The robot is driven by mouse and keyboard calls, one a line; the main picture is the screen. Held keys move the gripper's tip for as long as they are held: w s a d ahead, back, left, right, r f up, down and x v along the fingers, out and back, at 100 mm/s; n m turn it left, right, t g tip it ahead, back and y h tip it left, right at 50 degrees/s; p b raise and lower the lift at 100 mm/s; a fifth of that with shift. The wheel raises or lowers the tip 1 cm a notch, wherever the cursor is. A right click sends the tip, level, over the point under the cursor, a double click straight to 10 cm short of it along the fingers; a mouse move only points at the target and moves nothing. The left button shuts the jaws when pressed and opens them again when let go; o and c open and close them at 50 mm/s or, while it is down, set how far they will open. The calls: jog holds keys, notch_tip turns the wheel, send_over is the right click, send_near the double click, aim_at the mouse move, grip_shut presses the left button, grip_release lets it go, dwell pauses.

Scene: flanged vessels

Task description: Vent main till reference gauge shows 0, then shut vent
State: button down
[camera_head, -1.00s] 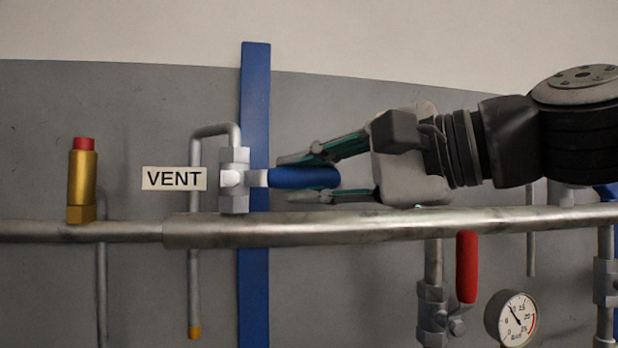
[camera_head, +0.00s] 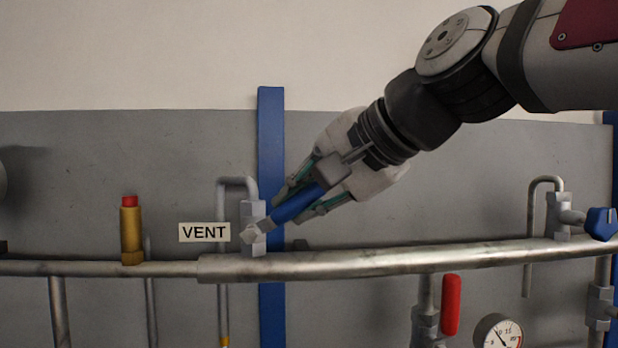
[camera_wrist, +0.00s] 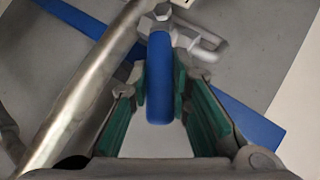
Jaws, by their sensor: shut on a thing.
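The vent valve (camera_head: 253,236) stands on the horizontal main pipe (camera_head: 400,260), beside the VENT label (camera_head: 204,232). Its blue lever handle (camera_head: 294,207) slants up and to the right. My gripper (camera_head: 301,198) is shut on this handle, with its fingers on either side. In the wrist view the blue handle (camera_wrist: 160,80) runs between the green-padded fingers (camera_wrist: 160,95) toward the valve body (camera_wrist: 162,26). A round gauge (camera_head: 498,331) shows at the bottom right, cut by the picture edge. Its needle points up and left; the reading is too small to tell.
A brass fitting with a red cap (camera_head: 131,230) stands on the pipe at left. A red handle (camera_head: 450,305) hangs below the pipe. Another valve with a blue knob (camera_head: 600,223) is at far right. A blue upright (camera_head: 271,140) stands behind the vent valve.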

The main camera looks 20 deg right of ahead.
jog(key=a+r+n+g+h+p, duration=0.1)
jog(key=h+p, duration=0.1)
jog(key=p, duration=0.1)
jog(key=shift+a+r+p, duration=0.15)
jog(key=shift+r+p, duration=0.25)
jog(key=shift+w+a+r+n+g+h+p, duration=0.25)
jog(key=shift+a+n+g+h+p, duration=0.15)
jog(key=shift+a+n+h+p, duration=0.25)
jog(key=shift+w+a+r+n+g+h+b, duration=0.15)
jog(key=shift+w+a+n+g+h+b, duration=0.2)
jog(key=shift+a+h, duration=0.4)
jog(key=shift+w+a+r+n+g+h+b, duration=0.2)
jog(key=shift+a+n+h+b, duration=0.25)
jog(key=shift+h, duration=0.35)
jog(key=shift+w+a+r+n+g+h+b, duration=0.1)
jog(key=shift+w+a+n+g+h+b, duration=0.2)
jog(key=shift+a+h, duration=0.45)
jog(key=c, duration=1.5)
grip_release()
jog(key=shift+o, duration=0.2)
jog(key=shift+s+r, duration=0.1)
jog(key=shift+r, duration=0.05)
